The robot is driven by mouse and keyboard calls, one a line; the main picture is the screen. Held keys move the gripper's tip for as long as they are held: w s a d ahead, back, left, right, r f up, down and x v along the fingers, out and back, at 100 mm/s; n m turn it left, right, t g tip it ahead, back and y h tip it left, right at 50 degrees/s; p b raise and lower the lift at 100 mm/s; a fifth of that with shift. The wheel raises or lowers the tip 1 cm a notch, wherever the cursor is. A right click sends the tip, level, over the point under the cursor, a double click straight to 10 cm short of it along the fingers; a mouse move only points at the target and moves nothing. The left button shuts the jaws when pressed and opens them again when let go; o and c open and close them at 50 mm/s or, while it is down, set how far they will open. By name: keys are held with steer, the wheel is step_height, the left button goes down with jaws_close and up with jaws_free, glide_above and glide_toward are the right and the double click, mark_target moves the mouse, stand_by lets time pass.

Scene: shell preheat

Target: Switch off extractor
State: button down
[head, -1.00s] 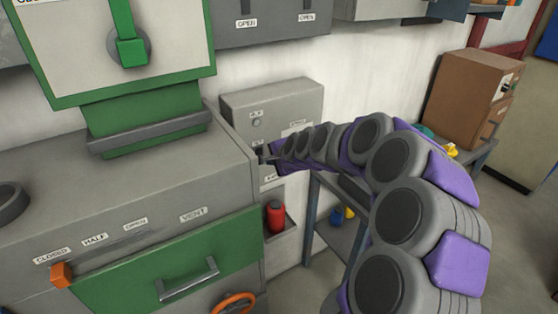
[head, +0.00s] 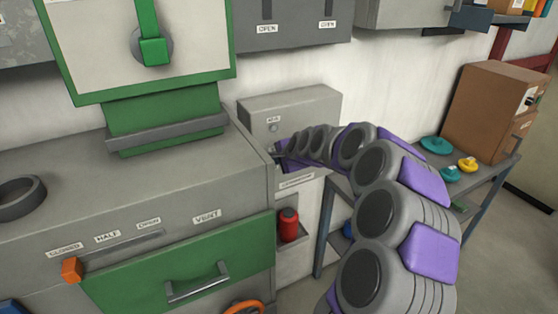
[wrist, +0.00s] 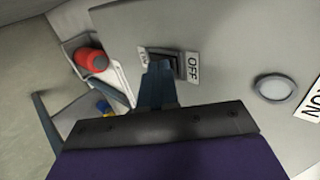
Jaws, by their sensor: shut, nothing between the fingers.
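The grey control box (head: 292,103) is on the wall behind my arm in the head view. In the wrist view its panel (wrist: 225,55) shows a dark switch (wrist: 181,66) between an OFF label (wrist: 193,68) and a partly hidden label (wrist: 145,57). A round grey lamp or button (wrist: 275,87) sits to the right. My gripper (wrist: 160,68) is shut and empty, its fingertips right at the switch. I cannot tell whether they touch it. In the head view my gripper (head: 277,156) is at the box's lower left, and my arm hides much of the panel.
A grey bench with a green drawer (head: 180,270) stands close on the left. A red canister (head: 289,224) sits in a holder below the box; it also shows in the wrist view (wrist: 90,60). A side table (head: 480,165) with small coloured items and a brown cabinet is at right.

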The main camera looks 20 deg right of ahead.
steer(key=shift+w+d+g+p, duration=0.2)
steer(key=shift+w+g+p, duration=0.1)
steer(key=shift+p, duration=0.55)
steer(key=shift+r, duration=0.15)
steer(key=shift+r+p, duration=0.65)
steer(key=shift+r, duration=0.05)
steer(key=shift+s, duration=0.1)
